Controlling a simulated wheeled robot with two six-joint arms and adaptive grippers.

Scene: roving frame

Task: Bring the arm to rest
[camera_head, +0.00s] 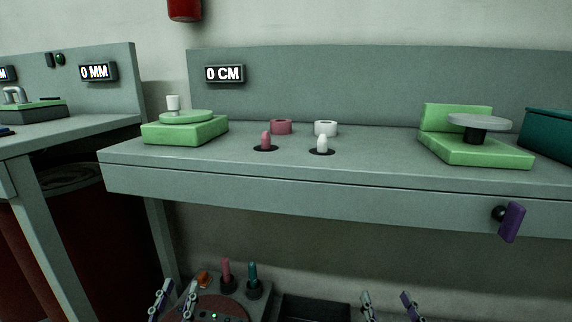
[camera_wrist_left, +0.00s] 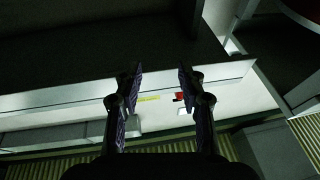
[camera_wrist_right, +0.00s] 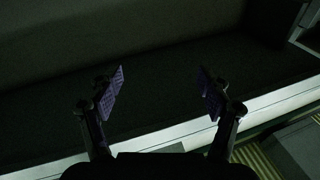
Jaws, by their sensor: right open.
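My left gripper (camera_head: 175,299) is low at the bottom edge of the head view, left of centre, below the bench. It also shows in the left wrist view (camera_wrist_left: 160,78), its two fingers apart with nothing between them. My right gripper (camera_head: 389,303) is low at the bottom edge, right of centre. In the right wrist view (camera_wrist_right: 161,82) its fingers are wide apart and empty. Both grippers are clear of the bench and touch nothing that I can see. Most of both arms is out of the head view.
A grey bench (camera_head: 330,192) spans the view, with a green fixture (camera_head: 185,132) at left, pink and white pegs and rings in the middle, and another green fixture (camera_head: 475,152) at right. A purple handle (camera_head: 511,222) sticks out from its front edge. Another bench stands left.

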